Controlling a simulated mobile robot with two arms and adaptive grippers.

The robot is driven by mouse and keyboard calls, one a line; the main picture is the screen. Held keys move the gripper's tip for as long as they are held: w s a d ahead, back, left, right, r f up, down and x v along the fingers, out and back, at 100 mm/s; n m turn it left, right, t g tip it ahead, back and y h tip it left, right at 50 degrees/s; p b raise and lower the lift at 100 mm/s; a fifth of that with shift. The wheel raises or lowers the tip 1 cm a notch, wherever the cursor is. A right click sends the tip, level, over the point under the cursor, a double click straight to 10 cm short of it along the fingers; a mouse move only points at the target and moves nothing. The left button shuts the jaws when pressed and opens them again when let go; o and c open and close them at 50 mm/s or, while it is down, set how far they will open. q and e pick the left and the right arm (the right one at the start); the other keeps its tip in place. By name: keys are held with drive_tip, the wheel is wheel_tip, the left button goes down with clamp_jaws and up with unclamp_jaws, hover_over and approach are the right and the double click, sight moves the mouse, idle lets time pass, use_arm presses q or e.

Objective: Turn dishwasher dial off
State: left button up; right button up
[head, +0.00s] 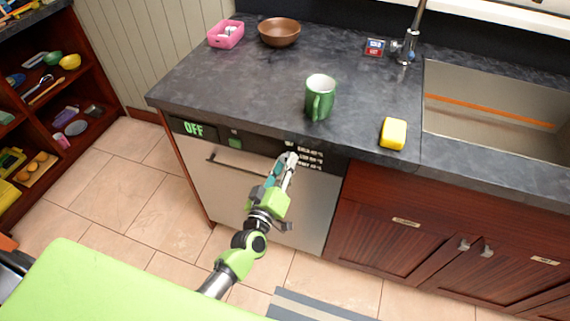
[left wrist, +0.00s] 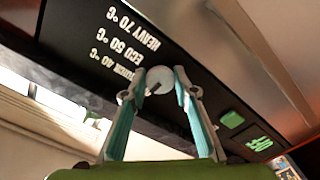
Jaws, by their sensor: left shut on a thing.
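The dishwasher (head: 225,180) has a silver front and a black control panel under the countertop. Its display (head: 194,130) reads OFF in green letters, and the display (left wrist: 262,143) also glows in the left wrist view. The round grey dial (left wrist: 161,88) sits on the panel beside white labels for several programmes. My left gripper (head: 290,158) reaches the panel, and in the left wrist view its two fingers (left wrist: 158,78) are shut on the dial, one on each side. In the head view the gripper mostly hides the dial. My right gripper is not in view.
A green mug (head: 320,98) and a yellow sponge (head: 394,133) stand on the countertop above the panel. A brown bowl (head: 279,32) and a pink container (head: 226,35) are at the back. The sink (head: 480,120) is at right. The dishwasher handle (head: 228,165) lies left of my gripper.

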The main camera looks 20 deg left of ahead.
use_arm(q)
drive_tip(key=shift+n, duration=0.5)
drive_tip(key=o, duration=1.1)
drive_tip(key=s, duration=1.2)
drive_tip(key=shift+a, duration=0.2)
